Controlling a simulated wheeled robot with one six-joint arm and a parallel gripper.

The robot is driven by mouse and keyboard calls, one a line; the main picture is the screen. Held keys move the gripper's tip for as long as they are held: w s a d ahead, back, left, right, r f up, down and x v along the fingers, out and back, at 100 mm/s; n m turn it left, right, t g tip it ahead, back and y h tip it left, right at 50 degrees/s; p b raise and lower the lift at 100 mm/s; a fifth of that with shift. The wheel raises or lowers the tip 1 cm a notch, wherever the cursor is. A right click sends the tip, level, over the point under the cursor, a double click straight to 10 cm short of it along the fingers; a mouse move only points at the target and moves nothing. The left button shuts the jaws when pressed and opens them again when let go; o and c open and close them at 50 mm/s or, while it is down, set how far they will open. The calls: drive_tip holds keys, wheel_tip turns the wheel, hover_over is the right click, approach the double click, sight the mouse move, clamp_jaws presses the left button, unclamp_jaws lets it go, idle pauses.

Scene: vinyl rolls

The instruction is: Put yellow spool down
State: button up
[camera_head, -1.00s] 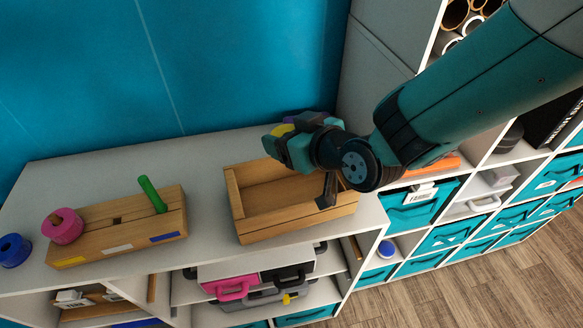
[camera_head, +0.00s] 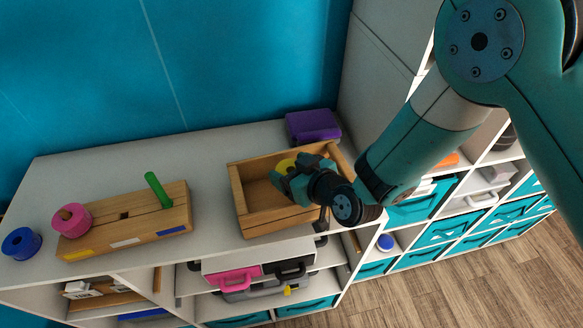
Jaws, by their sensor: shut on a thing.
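The yellow spool (camera_head: 285,166) shows as a small patch at the far side of my gripper (camera_head: 283,182). My gripper is shut on it, and the gripper body hides most of the spool. Both are over the open wooden box (camera_head: 242,209) on the shelf top. I cannot tell whether the spool touches the box floor. The left part of the box floor is bare.
A wooden block (camera_head: 130,235) to the left carries a pink spool (camera_head: 72,220) and a green peg (camera_head: 158,190). A blue spool (camera_head: 21,244) lies at the far left. A purple case (camera_head: 313,126) stands behind the box. The white shelf top (camera_head: 100,178) has free room at the back.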

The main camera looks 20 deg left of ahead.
drive_tip(key=shift+f+b, duration=0.65)
drive_tip(key=shift+b, duration=0.05)
drive_tip(key=shift+d, duration=0.1)
drive_tip(key=o, duration=1.3)
drive_tip(key=shift+s, duration=0.1)
drive_tip(key=shift+o, duration=0.7)
drive_tip(key=shift+f, duration=0.15)
drive_tip(key=shift+r+p, duration=0.55)
drive_tip(key=shift+p, duration=0.2)
drive_tip(key=s+d+r+m+g+h+b, duration=0.1)
drive_tip(key=s+d+r+g+h+b, duration=0.1)
drive_tip(key=s+d+r, duration=0.3)
drive_tip(key=s+d+r+m+g+h+b, duration=0.2)
drive_tip(key=s+d+r, duration=0.3)
drive_tip(key=d, duration=0.9)
drive_tip(key=s+d+r+m+g+h+b, duration=0.2)
drive_tip(key=s+d+r, duration=0.3)
drive_tip(key=d, duration=0.5)
drive_tip(key=shift+s+r+g+h+b, duration=0.4)
drive_tip(key=shift+r+h+b, duration=0.2)
drive_tip(key=shift+h+b, duration=0.25)
